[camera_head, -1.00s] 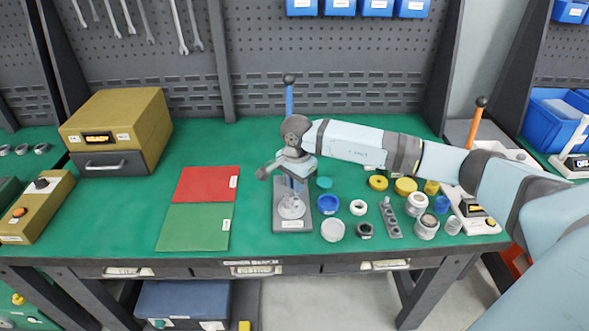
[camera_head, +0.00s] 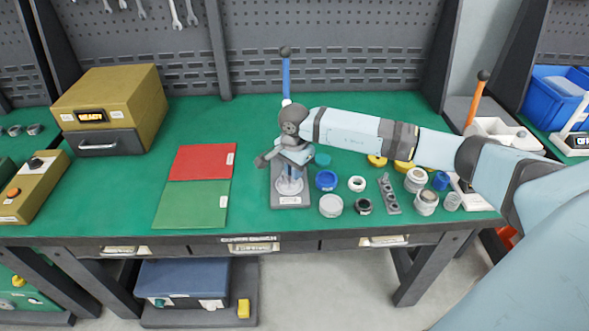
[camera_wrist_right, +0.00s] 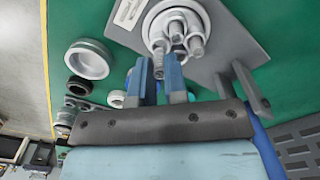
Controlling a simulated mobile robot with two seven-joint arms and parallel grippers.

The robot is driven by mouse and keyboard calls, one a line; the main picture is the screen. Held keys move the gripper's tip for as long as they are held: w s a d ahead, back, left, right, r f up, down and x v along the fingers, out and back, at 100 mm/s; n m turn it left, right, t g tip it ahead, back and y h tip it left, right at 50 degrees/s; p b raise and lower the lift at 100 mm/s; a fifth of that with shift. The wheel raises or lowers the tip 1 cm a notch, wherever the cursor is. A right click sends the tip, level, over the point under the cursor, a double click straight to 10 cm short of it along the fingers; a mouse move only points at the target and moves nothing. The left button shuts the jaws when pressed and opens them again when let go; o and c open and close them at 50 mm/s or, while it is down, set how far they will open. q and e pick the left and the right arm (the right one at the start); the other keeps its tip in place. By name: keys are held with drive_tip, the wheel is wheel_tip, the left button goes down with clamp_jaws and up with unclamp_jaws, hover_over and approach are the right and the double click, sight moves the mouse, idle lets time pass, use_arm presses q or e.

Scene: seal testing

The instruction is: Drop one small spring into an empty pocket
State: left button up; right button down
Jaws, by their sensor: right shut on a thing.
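The small spring (camera_wrist_right: 158,62) is a little grey piece between the fingertips of my right gripper (camera_wrist_right: 160,80), which is shut on it. In the head view my right gripper (camera_head: 287,160) is over the press fixture (camera_head: 290,201) and hides the spring. A round pale holder (camera_head: 289,187) sits on the fixture plate. In the right wrist view the holder (camera_wrist_right: 150,20) bears several upright grey spring-like pieces, just beyond the fingertips. I cannot tell which pockets are empty. My left gripper is not in view.
A grey strip with holes (camera_head: 390,196), a white cup (camera_head: 331,205) and several rings and caps stand right of the fixture. The fixture's blue lever (camera_head: 286,78) rises behind my wrist. Red (camera_head: 203,162) and green (camera_head: 192,204) mats lie left.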

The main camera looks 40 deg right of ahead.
drive_tip(key=shift+f, duration=0.15)
drive_tip(key=shift+f+b, duration=0.25)
drive_tip(key=shift+b, duration=0.15)
drive_tip(key=c, duration=1.4)
unclamp_jaws()
drive_tip(key=shift+c, duration=0.2)
drive_tip(key=shift+r, duration=0.15)
drive_tip(key=shift+r+p, duration=0.5)
drive_tip(key=shift+r, duration=1)
drive_tip(key=shift+r+p, duration=0.15)
drive_tip(key=shift+p, duration=0.15)
